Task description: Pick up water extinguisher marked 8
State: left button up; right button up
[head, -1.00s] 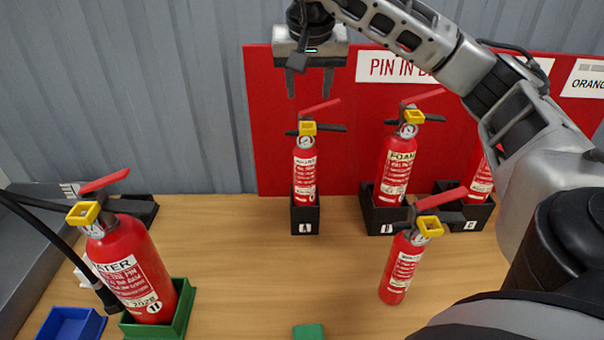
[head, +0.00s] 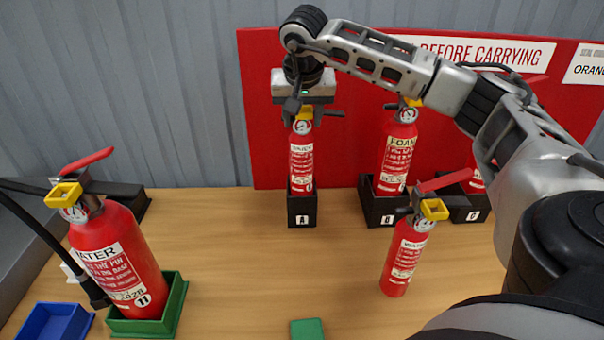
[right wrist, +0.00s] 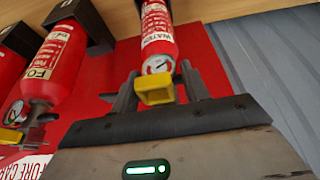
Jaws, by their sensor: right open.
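A small red extinguisher (head: 302,165) with a yellow pin tag stands upright in the black holder marked A (head: 302,208). Its label reads WATER in the right wrist view (right wrist: 157,32); I cannot read a number 8 on it. My right gripper (head: 303,112) is above it, pointing down and open, hiding part of its red lever. In the right wrist view the fingers (right wrist: 160,82) lie on either side of its valve head and yellow tag. A second small extinguisher (head: 405,258), label apparently WATER, stands free on the table; its number is unreadable. My left gripper is out of view.
A FOAM extinguisher (head: 396,150) stands in a holder just right, with another partly hidden beyond. A large WATER extinguisher marked 11 (head: 110,250) sits in a green tray (head: 175,305), beside a blue tray (head: 55,322). A red board (head: 262,140) stands behind.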

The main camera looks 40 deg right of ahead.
jog(key=shift+r, duration=0.1)
grip_shut()
jog(key=shift+r, duration=0.1)
